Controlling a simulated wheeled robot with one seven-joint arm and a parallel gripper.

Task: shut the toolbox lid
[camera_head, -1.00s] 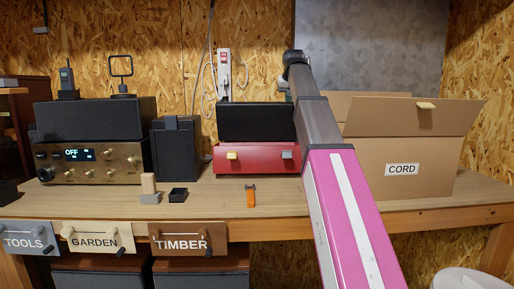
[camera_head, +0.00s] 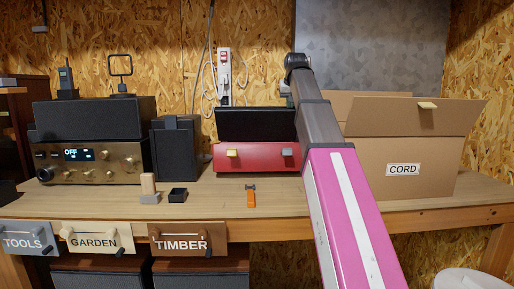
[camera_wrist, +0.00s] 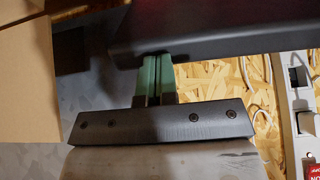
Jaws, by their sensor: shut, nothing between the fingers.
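In the wrist view the lid is the dark panel (camera_wrist: 225,30) across the top. My gripper (camera_wrist: 155,62) has green-padded fingers, shut with nothing between them. The fingertips meet the panel's edge in that view; whether they press on it I cannot tell.
A cardboard box marked CORD (camera_head: 405,165) stands open right of my arm. A black speaker (camera_head: 178,150) and an amplifier (camera_head: 95,163) stand to the left. A power strip (camera_head: 224,75) hangs on the wall behind.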

